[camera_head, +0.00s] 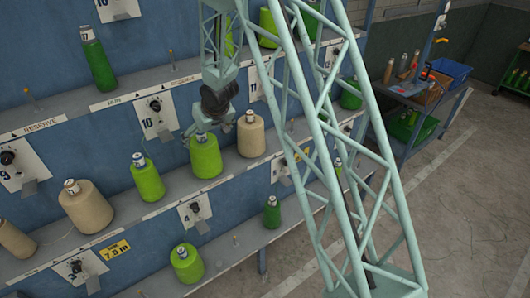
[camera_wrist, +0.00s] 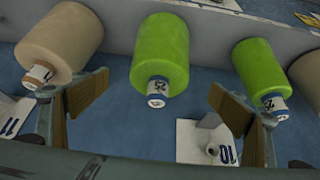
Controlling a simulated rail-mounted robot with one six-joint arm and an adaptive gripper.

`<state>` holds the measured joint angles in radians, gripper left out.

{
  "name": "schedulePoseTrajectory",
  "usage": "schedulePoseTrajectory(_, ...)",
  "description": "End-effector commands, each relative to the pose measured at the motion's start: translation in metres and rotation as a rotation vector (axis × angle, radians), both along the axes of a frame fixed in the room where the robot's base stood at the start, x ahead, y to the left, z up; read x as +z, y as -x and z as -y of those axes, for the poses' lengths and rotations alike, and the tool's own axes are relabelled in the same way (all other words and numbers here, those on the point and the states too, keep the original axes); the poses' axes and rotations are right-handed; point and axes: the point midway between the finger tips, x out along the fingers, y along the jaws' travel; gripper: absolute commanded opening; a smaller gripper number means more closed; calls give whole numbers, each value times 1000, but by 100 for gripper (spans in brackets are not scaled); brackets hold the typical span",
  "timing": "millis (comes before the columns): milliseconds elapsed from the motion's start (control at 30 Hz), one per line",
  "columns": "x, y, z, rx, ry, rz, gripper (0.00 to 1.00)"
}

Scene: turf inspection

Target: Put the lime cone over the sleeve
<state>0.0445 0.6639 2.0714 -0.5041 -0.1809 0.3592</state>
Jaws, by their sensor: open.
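A lime cone (camera_head: 206,160) with a white-labelled tube top stands upright on the middle shelf. My gripper (camera_head: 207,134) is just above it, with its fingers spread around the tube top. In the wrist view the same lime cone (camera_wrist: 160,50) lies between the open fingers of my gripper (camera_wrist: 160,105), with a gap on both sides. Another lime cone (camera_head: 147,180) stands to its left, also in the wrist view (camera_wrist: 259,70). A third lime cone (camera_head: 187,265) is on the lower shelf. Thin upright pegs stand on the shelves; I cannot tell which is the sleeve.
A tan cone (camera_head: 251,136) stands close on the right of the cone at my gripper. Another tan cone (camera_head: 86,207) is further left. A small dark green cone (camera_head: 272,213) and a thin peg (camera_head: 235,239) stand on the lower shelf, with bare shelf around the peg.

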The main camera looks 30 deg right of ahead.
Motion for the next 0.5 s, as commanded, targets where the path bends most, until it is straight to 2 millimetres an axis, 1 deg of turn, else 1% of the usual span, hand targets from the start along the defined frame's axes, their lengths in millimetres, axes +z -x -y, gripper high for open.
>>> schedulePoseTrajectory(133, 10, 3, 2, -4, 6, 2, 89)
schedulePoseTrajectory(267, 26, 10, 5, -12, 15, -1, 89)
schedulePoseTrajectory(367, 43, 18, 8, -18, 26, -3, 89)
schedulePoseTrajectory(500, 71, 32, 13, -33, 41, -7, 89)
